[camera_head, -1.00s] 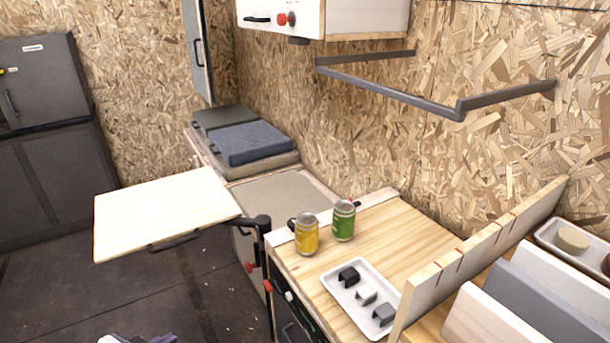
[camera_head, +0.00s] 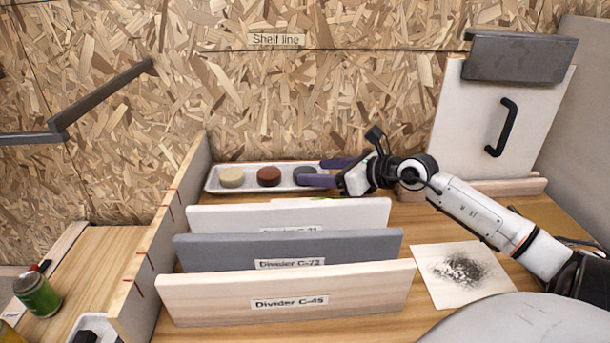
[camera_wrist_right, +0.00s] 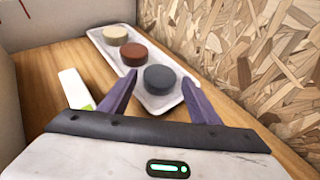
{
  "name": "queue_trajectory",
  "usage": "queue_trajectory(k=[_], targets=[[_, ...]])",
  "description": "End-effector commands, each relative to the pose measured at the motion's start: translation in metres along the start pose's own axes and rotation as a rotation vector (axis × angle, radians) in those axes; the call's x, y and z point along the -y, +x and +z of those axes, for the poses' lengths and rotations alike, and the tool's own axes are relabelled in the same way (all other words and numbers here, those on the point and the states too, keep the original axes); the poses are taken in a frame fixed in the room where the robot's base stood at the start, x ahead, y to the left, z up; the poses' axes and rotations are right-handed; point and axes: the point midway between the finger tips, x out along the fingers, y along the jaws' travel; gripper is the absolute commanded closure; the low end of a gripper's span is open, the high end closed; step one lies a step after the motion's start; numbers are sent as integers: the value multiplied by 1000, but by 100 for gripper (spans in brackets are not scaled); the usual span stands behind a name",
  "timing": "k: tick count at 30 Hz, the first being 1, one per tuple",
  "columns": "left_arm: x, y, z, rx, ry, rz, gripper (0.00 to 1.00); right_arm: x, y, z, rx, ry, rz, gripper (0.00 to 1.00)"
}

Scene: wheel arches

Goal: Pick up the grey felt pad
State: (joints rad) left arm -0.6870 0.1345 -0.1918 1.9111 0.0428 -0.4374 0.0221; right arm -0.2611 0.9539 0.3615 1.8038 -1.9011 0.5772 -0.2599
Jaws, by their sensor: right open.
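The grey felt pad (camera_head: 304,174) is a dark grey disc at the right end of a white tray (camera_head: 213,186). My right gripper (camera_head: 318,171) comes in from the right, with its purple fingers near the pad and partly in front of it. In the right wrist view, the pad (camera_wrist_right: 159,79) sits ahead, between the lines of the two open fingers, with nothing held. The fingertips (camera_wrist_right: 162,82) look close to the pad, but I cannot tell whether they touch it. My left gripper is not in view.
A brown pad (camera_head: 268,176) and a cream pad (camera_head: 231,177) share the tray. White, grey and wooden dividers (camera_head: 287,247) stand in front of it. The wall is close behind. A white panel with a black handle (camera_head: 501,128) stands right. A speckled sheet (camera_head: 462,274) lies front right.

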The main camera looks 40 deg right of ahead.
Motion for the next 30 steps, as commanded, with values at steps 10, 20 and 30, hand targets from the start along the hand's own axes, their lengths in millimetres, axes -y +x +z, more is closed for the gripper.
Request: queue_trajectory(k=[10, 20, 30], targets=[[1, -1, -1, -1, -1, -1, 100, 0, 34, 1, 2, 1, -1, 43], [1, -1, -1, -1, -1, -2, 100, 0, 34, 0, 1, 0, 0, 57], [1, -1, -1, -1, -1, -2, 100, 0, 34, 1, 2, 0, 0, 74]])
